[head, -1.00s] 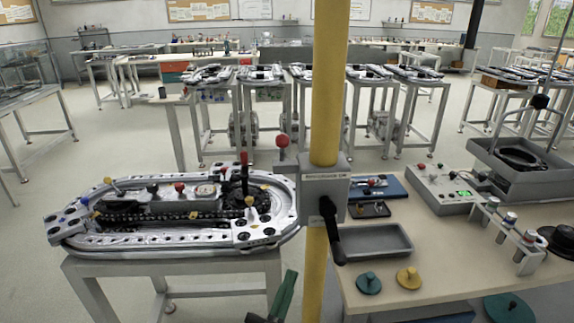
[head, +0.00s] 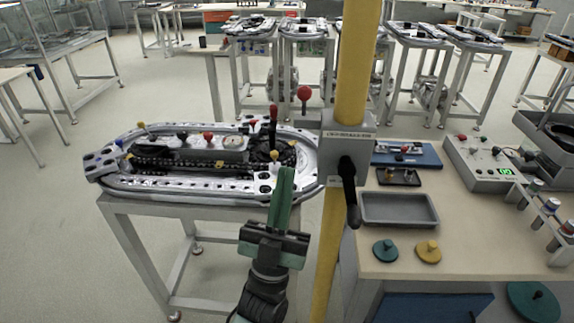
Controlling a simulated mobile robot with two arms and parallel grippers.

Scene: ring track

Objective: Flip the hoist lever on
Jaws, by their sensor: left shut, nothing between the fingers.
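A grey box (head: 346,148) with a label is fixed to the yellow pole (head: 357,60). A black lever (head: 349,195) on its front points down. A red ball knob (head: 304,93) on a short stem rises at the box's left; I cannot tell which is the hoist lever, as the label is too small to read. My left gripper (head: 287,172) has green fingers, shut and empty, pointing up. In the picture it is left of the black lever and below the red knob, apart from both. My right gripper is not in view.
An oval metal ring track (head: 125,180) lies on a stand at left, behind my left gripper. A bench (head: 470,225) at right holds a grey tray (head: 398,208), a teal disc (head: 385,250), a yellow disc (head: 428,251) and a control box (head: 482,163). Open floor lies at far left.

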